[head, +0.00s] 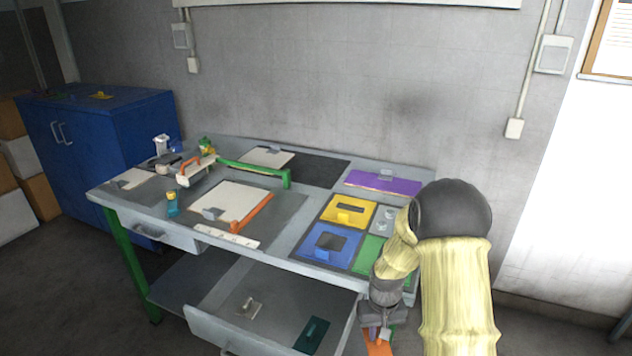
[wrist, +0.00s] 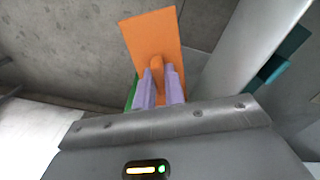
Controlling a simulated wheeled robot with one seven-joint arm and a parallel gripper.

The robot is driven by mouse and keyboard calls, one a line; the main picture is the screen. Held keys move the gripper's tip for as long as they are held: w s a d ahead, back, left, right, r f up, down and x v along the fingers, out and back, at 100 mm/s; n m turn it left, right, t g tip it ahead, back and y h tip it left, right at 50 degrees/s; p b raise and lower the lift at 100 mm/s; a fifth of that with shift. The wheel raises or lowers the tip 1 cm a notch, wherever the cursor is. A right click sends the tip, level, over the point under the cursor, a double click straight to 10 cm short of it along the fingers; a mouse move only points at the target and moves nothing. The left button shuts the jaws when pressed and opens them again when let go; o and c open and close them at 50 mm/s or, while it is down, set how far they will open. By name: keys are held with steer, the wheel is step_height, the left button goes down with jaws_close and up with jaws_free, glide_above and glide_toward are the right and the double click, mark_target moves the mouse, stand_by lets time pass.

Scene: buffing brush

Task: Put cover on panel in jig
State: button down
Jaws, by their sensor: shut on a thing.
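My gripper (head: 377,332) is low at the front right of the bench, beside the open drawer. In the wrist view its two purple fingers (wrist: 159,82) are shut on the upright grip of a flat orange plate, which looks like the cover (wrist: 148,38). In the head view only part of the orange cover (head: 379,348) shows, at the bottom edge. A cream panel (head: 238,198) lies on a dark mat on the bench, with an orange bar along its right side; this looks like the jig. Another pale panel (head: 266,156) lies behind, near a green bar.
The open drawer (head: 268,312) holds a teal plate (head: 312,334) and a small pale handled tool (head: 249,307). Yellow (head: 349,211), blue (head: 329,244) and purple (head: 383,183) pieces lie on the bench's right side. A blue cabinet (head: 100,125) stands at the left.

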steer(key=shift+w+f+m, duration=0.4)
steer(key=shift+f, duration=0.05)
steer(key=shift+a+r+p, duration=0.1)
steer(key=shift+r+p, duration=0.2)
steer(key=shift+p, duration=0.2)
steer(key=r+p, duration=0.1)
steer(key=p, duration=0.3)
steer(key=s+r+p, duration=0.1)
steer(key=p, duration=0.3)
steer(key=shift+s+a+r+p, duration=0.15)
steer(key=shift+p, duration=0.2)
steer(key=shift+s+r+p, duration=0.2)
steer(key=shift+s+p, duration=0.05)
steer(key=shift+p, duration=0.9)
steer(key=shift+s+p, duration=0.1)
steer(key=shift+p, duration=0.3)
steer(key=shift+f, duration=0.1)
step_height(320, 180, up, 20)
steer(key=n+p, duration=0.3)
steer(key=p, duration=0.4)
steer(key=shift+w, duration=0.35)
